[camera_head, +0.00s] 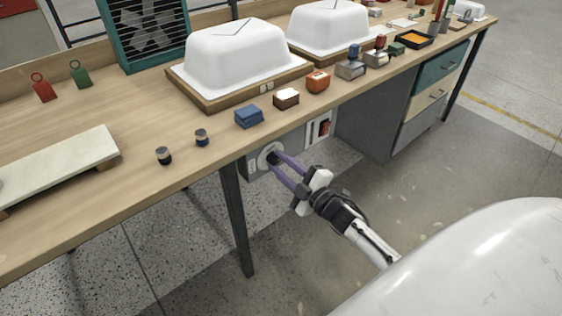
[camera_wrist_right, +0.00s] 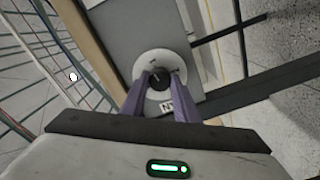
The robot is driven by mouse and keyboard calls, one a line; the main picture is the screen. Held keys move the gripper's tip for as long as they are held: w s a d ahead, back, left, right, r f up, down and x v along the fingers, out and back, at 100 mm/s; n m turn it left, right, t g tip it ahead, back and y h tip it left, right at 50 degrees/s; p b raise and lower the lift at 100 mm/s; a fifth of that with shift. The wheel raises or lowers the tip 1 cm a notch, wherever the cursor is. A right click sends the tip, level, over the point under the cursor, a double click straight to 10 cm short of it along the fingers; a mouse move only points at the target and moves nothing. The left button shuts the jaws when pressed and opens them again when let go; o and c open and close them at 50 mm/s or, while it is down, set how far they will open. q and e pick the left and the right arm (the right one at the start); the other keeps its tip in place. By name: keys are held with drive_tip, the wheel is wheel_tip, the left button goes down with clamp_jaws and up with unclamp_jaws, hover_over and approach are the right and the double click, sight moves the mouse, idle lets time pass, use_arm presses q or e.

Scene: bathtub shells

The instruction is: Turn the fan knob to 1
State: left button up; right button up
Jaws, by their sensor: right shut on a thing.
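The fan knob (camera_wrist_right: 157,78) is a dark round knob on a pale round dial plate (camera_wrist_right: 175,60), set on a grey control box (camera_head: 292,146) under the table's front edge. My right gripper (camera_head: 274,163) reaches up to it from the lower right, with its two purple fingers shut on the knob. In the right wrist view the fingers (camera_wrist_right: 162,90) sit on both sides of the knob. The fingers hide part of the dial, and I cannot read the knob's setting. The fan (camera_head: 150,28) is a teal-framed box at the back of the table. My left gripper is not in view.
A table leg (camera_head: 236,215) stands left of the gripper. White tub shells (camera_head: 240,55), small blocks (camera_head: 249,116) and a pale board (camera_head: 60,165) are on the table (camera_head: 130,205). Drawers (camera_head: 425,100) hang at right.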

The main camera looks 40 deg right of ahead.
drive_tip(key=shift+m, duration=0.6)
drive_tip(key=o, duration=1.1)
drive_tip(key=shift+c, duration=0.2)
drive_tip(key=shift+s, duration=0.1)
drive_tip(key=s+p, duration=0.1)
drive_tip(key=s, duration=0.9)
drive_tip(key=shift+d, duration=0.4)
drive_tip(key=shift+s, duration=0.1)
